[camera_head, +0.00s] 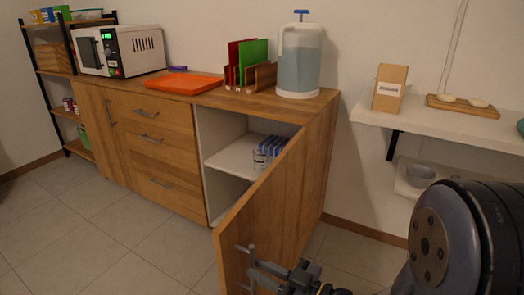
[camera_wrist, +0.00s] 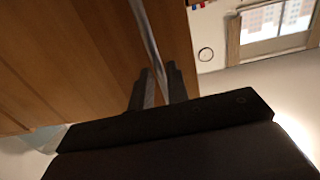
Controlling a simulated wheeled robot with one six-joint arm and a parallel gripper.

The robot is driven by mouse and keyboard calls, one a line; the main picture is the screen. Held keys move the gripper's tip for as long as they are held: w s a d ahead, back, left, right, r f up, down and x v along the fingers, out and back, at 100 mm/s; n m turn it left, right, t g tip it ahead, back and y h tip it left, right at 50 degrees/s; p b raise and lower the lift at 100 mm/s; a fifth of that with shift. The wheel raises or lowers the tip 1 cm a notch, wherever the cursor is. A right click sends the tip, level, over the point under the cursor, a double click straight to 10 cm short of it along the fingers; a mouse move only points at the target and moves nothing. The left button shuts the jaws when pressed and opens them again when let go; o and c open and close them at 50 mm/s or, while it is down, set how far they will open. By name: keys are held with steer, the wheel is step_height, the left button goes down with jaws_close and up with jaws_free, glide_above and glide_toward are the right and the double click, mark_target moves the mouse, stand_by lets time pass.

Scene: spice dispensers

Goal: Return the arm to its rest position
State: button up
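My gripper (camera_head: 252,268) is low in the head view, at the outer face of the open wooden cabinet door (camera_head: 268,205). In the wrist view its two dark fingers (camera_wrist: 160,88) stand apart, one on each side of a thin metal door handle (camera_wrist: 146,30). A gap shows between the fingers, and I see no clear grip on the handle. A large dark joint of my arm (camera_head: 450,240) fills the lower right of the head view.
The door stands swung out from the wooden cabinet (camera_head: 315,165); a glass (camera_head: 261,159) and blue items are on its inner shelf. A white wall shelf (camera_head: 440,125) with a box (camera_head: 389,88) is at right. Tiled floor (camera_head: 90,225) is clear at left.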

mark_target(254, 267)
steer(key=shift+x, duration=1.55)
